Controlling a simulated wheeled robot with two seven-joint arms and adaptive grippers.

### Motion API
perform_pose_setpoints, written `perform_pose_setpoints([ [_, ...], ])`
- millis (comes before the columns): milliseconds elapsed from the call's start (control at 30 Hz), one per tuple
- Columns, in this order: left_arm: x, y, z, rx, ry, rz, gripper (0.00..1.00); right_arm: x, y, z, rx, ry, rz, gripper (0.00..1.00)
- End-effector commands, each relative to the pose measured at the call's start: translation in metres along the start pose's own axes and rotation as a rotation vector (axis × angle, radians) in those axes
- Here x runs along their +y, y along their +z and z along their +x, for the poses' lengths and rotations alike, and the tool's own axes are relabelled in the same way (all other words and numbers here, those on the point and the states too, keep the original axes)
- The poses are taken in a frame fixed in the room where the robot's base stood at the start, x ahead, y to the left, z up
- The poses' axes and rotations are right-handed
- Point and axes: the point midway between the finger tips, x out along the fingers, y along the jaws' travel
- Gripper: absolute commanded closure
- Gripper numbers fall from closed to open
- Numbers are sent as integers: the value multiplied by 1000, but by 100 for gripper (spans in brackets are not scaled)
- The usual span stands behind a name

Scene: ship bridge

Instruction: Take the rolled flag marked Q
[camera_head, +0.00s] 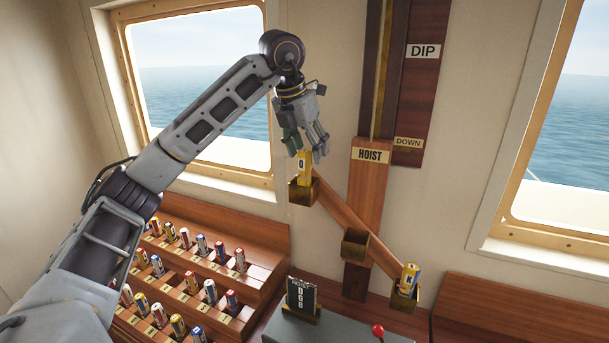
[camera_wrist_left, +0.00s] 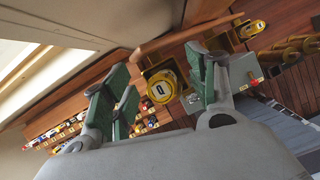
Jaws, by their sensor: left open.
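The yellow rolled flag marked Q (camera_head: 304,168) stands upright in the brass cup (camera_head: 302,192) at the upper left end of the slanting wooden bar. My left gripper (camera_head: 306,148) is open just above it, fingers pointing down around the flag's top. In the wrist view the Q flag (camera_wrist_left: 160,88) shows between the green finger pads of my left gripper (camera_wrist_left: 163,92), with space on both sides. I cannot tell whether a finger touches it. My right gripper is out of view.
A flag marked K (camera_head: 409,278) stands in the bar's lower right cup; the middle cup (camera_head: 354,243) looks empty. A stepped wooden rack (camera_head: 262,262) with several rolled flags is below left. A small dark board (camera_head: 301,296) and red-knobbed lever (camera_head: 378,331) are below.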

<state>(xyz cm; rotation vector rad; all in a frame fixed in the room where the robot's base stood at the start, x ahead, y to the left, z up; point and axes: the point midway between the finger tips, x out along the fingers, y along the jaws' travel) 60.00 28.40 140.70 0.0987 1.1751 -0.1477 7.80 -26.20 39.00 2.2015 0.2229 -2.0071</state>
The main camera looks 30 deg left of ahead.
Motion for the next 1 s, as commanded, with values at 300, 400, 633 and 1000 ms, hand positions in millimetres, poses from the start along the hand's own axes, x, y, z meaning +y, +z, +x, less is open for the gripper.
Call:
perform_pose_setpoints([
  [300, 2, -11, 28, 3, 0, 0, 42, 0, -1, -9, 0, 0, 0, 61],
  [400, 2, -11, 37, 1, 1, -1, 42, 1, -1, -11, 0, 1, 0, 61],
  [633, 2, -11, 44, 1, 1, -1, 42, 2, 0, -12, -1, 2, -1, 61],
  [1000, 2, -11, 44, 0, 0, -1, 42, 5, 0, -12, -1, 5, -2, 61],
])
